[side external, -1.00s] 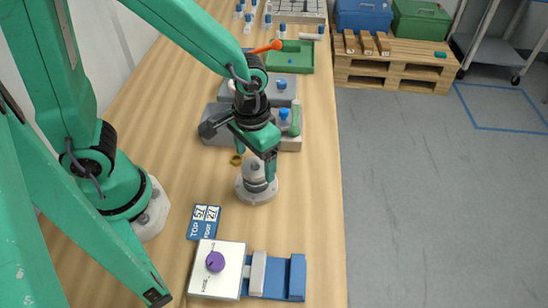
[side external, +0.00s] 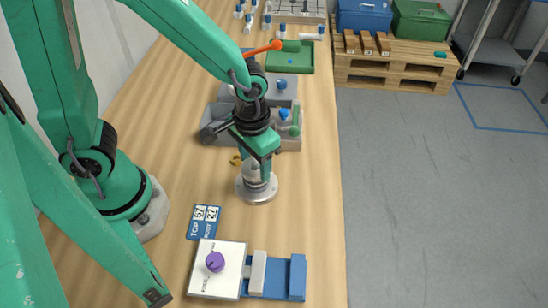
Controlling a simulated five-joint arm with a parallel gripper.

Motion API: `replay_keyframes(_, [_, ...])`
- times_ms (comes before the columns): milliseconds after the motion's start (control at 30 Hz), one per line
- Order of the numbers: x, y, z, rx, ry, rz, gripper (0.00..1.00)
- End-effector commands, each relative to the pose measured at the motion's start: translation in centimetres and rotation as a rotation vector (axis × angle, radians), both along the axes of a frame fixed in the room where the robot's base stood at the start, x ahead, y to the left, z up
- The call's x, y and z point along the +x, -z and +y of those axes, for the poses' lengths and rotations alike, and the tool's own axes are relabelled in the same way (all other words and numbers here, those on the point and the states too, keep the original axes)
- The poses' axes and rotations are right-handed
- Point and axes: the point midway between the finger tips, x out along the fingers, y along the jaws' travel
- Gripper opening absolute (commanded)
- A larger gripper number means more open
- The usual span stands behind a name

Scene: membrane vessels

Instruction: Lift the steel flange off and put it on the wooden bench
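A round grey steel flange (side external: 257,190) shows on the bench side of my arm, with a short domed grey middle rising from it. My gripper (side external: 258,166) points down over this middle. One green finger lies along its right side; the other finger is hidden or hard to make out. I cannot tell whether the fingers touch or clasp it, or what lies under the flange. The wooden bench (side external: 170,150) runs lengthwise through the view.
A small brass-coloured part (side external: 236,160) lies just left of the gripper. A blue number card (side external: 203,222), a white box with a purple knob (side external: 215,262) and a blue fixture (side external: 297,277) stand nearer. Grey trays (side external: 289,143) stand behind. Bare bench lies right of the flange.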

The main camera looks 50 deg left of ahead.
Motion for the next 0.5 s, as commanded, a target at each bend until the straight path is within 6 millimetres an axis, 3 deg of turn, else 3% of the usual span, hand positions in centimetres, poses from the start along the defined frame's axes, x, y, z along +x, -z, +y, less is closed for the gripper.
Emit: replay_keyframes(500, [0.11,-0.82,-0.05,-0.002,0.0,-0.004,0.24])
